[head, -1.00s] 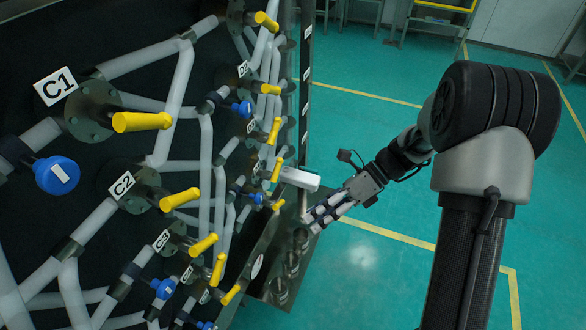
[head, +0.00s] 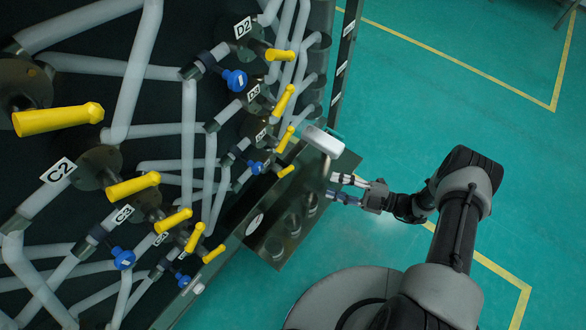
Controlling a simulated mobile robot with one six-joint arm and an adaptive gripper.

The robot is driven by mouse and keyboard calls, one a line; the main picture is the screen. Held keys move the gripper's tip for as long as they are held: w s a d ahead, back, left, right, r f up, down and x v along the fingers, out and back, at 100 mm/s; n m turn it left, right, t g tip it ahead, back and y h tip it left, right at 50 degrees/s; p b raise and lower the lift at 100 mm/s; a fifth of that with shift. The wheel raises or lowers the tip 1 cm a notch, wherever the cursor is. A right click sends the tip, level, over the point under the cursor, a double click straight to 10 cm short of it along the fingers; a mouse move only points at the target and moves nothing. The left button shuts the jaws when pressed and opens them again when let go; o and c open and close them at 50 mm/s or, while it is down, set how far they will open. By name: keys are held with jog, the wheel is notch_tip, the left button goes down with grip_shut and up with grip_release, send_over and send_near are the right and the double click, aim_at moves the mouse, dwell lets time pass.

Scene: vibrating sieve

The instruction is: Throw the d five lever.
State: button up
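The yellow levers labelled D run down the right part of the panel. I read D2 (head: 243,27), D3 (head: 253,92) and D4 (head: 261,134). Below them, the lowest yellow lever of this row (head: 287,171) sits near the panel's lower right edge. Its label is not readable, so I cannot confirm it is D5. My gripper (head: 331,187) is to the right of this lever, with its fingers spread and pointing left toward the panel. Nothing is between the fingers, and they appear apart from the lever.
A white box-like part (head: 323,141) juts out just above my gripper. A metal shelf (head: 262,240) with several round cups lies below. Blue valve knobs (head: 235,80) and the yellow C levers (head: 133,186) crowd the panel. The green floor (head: 430,110) at right is open.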

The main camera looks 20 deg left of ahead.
aim_at(288, 172)
jog(key=a, duration=1)
jog(key=w+a, duration=0.1)
jog(key=a, duration=0.4)
jog(key=shift+a+b, duration=0.3)
jog(key=shift+b, duration=0.05)
jog(key=shift+s, duration=0.15)
grip_shut()
